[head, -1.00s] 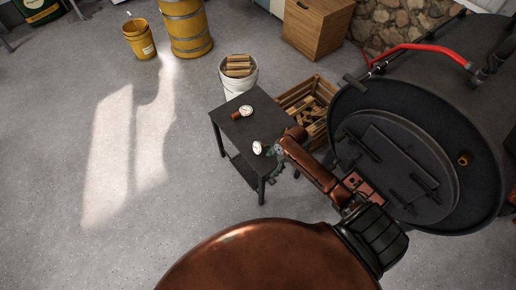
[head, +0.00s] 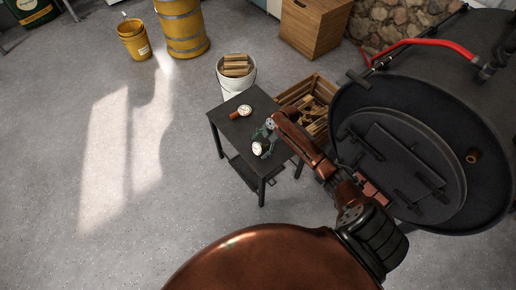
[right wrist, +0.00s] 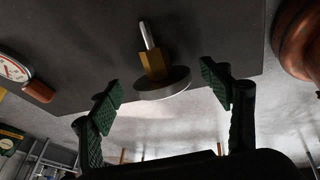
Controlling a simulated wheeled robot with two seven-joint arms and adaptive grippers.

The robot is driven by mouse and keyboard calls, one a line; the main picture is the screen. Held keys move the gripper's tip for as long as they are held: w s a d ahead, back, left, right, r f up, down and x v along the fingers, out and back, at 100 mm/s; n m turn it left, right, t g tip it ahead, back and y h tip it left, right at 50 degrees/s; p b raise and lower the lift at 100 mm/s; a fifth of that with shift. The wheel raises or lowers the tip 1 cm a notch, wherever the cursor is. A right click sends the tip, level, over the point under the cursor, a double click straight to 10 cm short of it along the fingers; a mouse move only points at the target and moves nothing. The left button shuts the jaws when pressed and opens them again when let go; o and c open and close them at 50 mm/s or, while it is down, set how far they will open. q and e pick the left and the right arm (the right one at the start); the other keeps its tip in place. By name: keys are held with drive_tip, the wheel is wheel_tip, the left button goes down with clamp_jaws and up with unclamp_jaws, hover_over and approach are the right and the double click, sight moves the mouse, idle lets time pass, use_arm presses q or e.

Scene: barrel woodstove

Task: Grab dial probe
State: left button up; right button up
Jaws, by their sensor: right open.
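A dial probe (head: 257,148) with a white face lies near the front edge of a dark metal table (head: 229,125). In the right wrist view, the dial probe (right wrist: 154,66) shows a silver stem, a brass hex part and a round grey dial seen from behind or edge-on. My right gripper (head: 266,138) is open, just above the table beside this dial. In the wrist view, the green pads of my right gripper (right wrist: 161,92) stand either side of the dial with gaps; contact is not visible. My left gripper is out of view.
A second white-faced dial (head: 245,110) with a red-brown end lies farther back on the table; it also shows in the wrist view (right wrist: 14,69). A wood-filled white bucket (head: 236,84) and wooden crate (head: 318,83) stand behind. The black stove door (head: 400,160) is close right of my arm.

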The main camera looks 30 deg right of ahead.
drive_tip(key=shift+w+a+f, duration=0.15)
drive_tip(key=shift+a+f, duration=0.05)
drive_tip(key=shift+f, duration=0.3)
drive_tip(key=shift+r, duration=0.1)
drive_tip(key=shift+c, duration=0.4)
drive_tip(key=c, duration=1.2)
drive_tip(key=shift+c, duration=0.2)
